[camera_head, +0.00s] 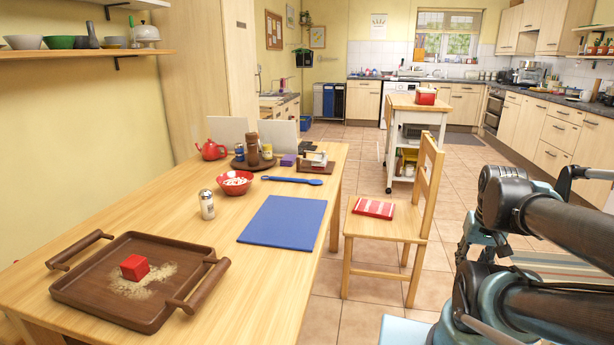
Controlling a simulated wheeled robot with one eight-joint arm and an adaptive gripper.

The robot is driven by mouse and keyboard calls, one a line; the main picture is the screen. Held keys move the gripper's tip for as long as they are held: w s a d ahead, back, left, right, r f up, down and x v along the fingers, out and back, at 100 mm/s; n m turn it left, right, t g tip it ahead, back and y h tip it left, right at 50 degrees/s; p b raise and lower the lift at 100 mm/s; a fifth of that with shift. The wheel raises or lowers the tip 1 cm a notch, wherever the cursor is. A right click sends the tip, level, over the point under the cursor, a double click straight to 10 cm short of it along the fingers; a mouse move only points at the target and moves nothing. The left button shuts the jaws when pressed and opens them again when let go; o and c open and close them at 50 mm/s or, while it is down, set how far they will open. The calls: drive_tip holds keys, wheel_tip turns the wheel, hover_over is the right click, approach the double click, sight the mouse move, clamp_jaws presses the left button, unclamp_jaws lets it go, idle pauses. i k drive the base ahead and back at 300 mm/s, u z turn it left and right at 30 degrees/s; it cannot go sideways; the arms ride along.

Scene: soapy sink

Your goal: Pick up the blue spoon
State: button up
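The blue spoon (292,180) lies flat on the wooden table (190,235), toward its far right part. It lies just behind the blue board, to the right of the red bowl, with clear wood around most of it. Dark links of my arm show at the right edge, beyond the chair and well apart from the spoon. I cannot make out my gripper's fingertips in this view.
A blue board (283,221), a red bowl (235,183), a shaker (207,205) and a brown tray (110,300) with a red block (134,267) are on the table. A wooden chair (385,228) stands at the table's right side.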

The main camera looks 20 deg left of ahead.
sight(313, 182)
drive_tip(key=u, duration=0.25)
drive_tip(key=i, duration=1.05)
drive_tip(key=u, duration=0.6)
drive_tip(key=i, duration=0.45)
drive_tip(key=u, duration=0.1)
